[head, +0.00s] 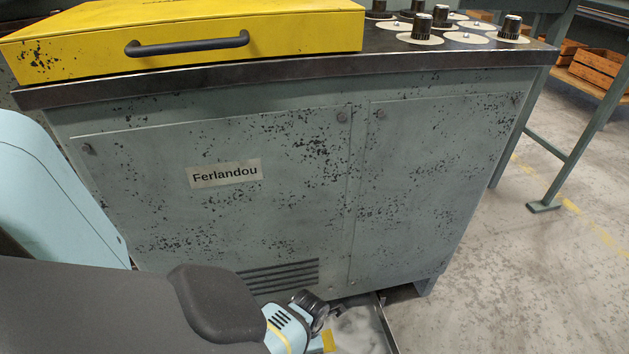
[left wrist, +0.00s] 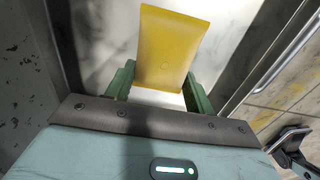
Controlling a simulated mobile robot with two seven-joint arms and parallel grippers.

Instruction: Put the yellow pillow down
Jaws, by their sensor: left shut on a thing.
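The yellow pillow (left wrist: 172,45) is between the two green fingers of my left gripper (left wrist: 158,86) in the left wrist view. The gripper is shut on its near end, and the far end sticks out ahead. A pale, smooth surface shows beyond the pillow; I cannot tell whether the pillow touches it. In the head view only a small yellow patch (head: 328,341) shows at the bottom edge, beside my left wrist; most of the gripper is hidden or out of frame. My right gripper is not in view.
A worn grey-green machine cabinet (head: 240,210) labelled Ferlandou stands close ahead, with a yellow lid (head: 190,45) and black knobs on top. A pale tray (head: 365,330) with a dark rim is low at its foot. Speckled floor (head: 540,270) is open to the right, beside a green bench leg (head: 580,140).

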